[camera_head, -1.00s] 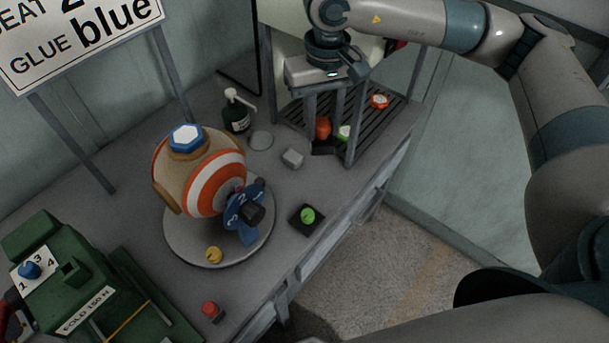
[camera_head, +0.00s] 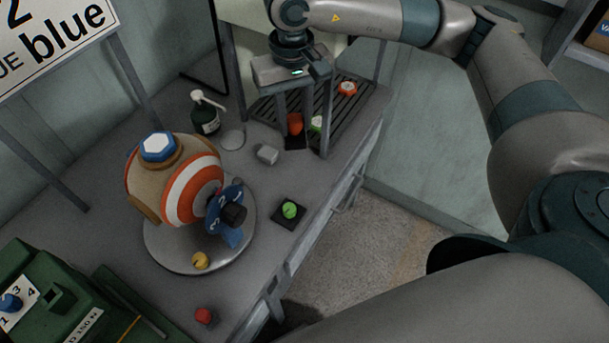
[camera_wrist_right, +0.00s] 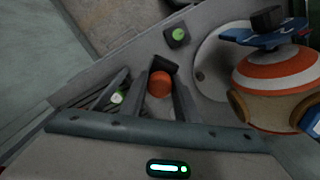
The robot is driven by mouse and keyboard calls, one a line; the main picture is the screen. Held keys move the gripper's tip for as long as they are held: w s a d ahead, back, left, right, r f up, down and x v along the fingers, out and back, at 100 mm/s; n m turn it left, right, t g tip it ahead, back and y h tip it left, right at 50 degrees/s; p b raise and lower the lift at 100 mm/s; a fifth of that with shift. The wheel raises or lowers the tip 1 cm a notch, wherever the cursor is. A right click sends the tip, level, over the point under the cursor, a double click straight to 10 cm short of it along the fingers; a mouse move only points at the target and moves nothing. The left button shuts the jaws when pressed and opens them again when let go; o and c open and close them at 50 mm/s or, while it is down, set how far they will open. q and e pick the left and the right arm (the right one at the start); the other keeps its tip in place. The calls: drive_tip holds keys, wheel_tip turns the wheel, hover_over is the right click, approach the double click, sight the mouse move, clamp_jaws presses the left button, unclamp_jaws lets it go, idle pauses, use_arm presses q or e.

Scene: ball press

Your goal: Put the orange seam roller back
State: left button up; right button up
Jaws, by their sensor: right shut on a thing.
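The orange seam roller (camera_head: 296,123) is between the fingers of my right gripper (camera_head: 303,136). The gripper points down over the near left end of the slatted rack (camera_head: 352,103) and is shut on the roller. In the right wrist view the roller shows as a round orange end (camera_wrist_right: 160,84) between the two fingers (camera_wrist_right: 161,92). A dark block (camera_head: 295,143) is directly below or beyond it; I cannot tell whether they touch. The fingers hide part of the roller and rack. My left gripper is not in view.
A green-and-white piece (camera_head: 316,124) and a red-and-white piece (camera_head: 347,88) are on the rack.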

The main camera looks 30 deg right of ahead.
drive_tip(key=s+d+f+m, duration=0.2)
drive_tip(key=d+f+m, duration=0.2)
drive_tip(key=d, duration=0.2)
drive_tip(key=s+d+f+m+p, duration=0.1)
drive_tip(key=s+d+f+m, duration=0.1)
drive_tip(key=d, duration=0.5)
drive_tip(key=shift+d+f+m, duration=0.2)
drive_tip(key=shift+f+m, duration=0.7)
drive_tip(key=shift+f, duration=0.4)
drive_tip(key=w+a+f+p, duration=0.6)
drive_tip(key=a+f, duration=0.1)
drive_tip(key=a, duration=0.2)
drive_tip(key=shift+w+a, duration=0.35)
